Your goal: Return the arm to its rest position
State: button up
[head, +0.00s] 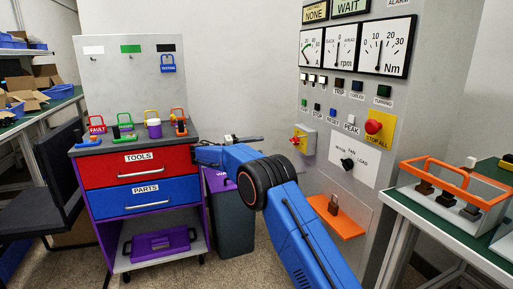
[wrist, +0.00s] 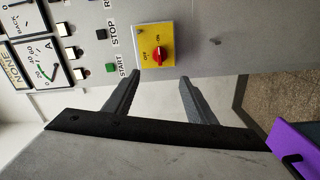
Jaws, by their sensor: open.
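My blue arm reaches up from the bottom of the head view and bends left at a black joint. My gripper (head: 250,138) shows small in front of the grey cabinet, left of its yellow-plated rotary switch (head: 299,138). In the wrist view my gripper (wrist: 160,78) has two dark fingers spread apart with nothing between them. The red knob (wrist: 158,55) on the yellow ON/OFF plate (wrist: 148,35) lies beyond the fingertips, apart from them. The rest position itself is not marked in either view.
A tool cart (head: 138,170) with red and blue drawers stands left of my arm. A dark bin (head: 232,215) with a purple top is behind the arm. An orange shelf (head: 337,218) juts from the cabinet (head: 365,185). A green-topped bench (head: 450,232) is at right.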

jog(key=s+d+r+n+g+y, duration=0.1)
jog(key=s+d+r+y, duration=0.1)
jog(key=s+d+r, duration=0.35)
jog(key=s+d+r+g+y, duration=0.1)
jog(key=s+d+r+y, duration=0.1)
jog(key=s+d, duration=0.6)
jog(key=s+d+r+g+y, duration=0.1)
jog(key=s+d+y, duration=0.4)
jog(key=s+d, duration=0.8)
jog(key=s+d+f+y, duration=0.1)
jog(key=s+f+y, duration=0.1)
jog(key=s, duration=1)
jog(key=s+f+y, duration=0.2)
jog(key=s+f, duration=0.1)
jog(key=s, duration=0.9)
jog(key=s+a+f+m+t+y, duration=0.1)
jog(key=s+f+y, duration=0.1)
jog(key=s+f, duration=0.3)
jog(key=s+a+f+t+y, duration=0.1)
jog(key=s+f, duration=0.4)
jog(key=s, duration=0.7)
jog(key=shift+s+a+m+y, duration=0.25)
jog(key=shift+a+m+y, duration=0.15)
jog(key=shift+a+y, duration=0.3)
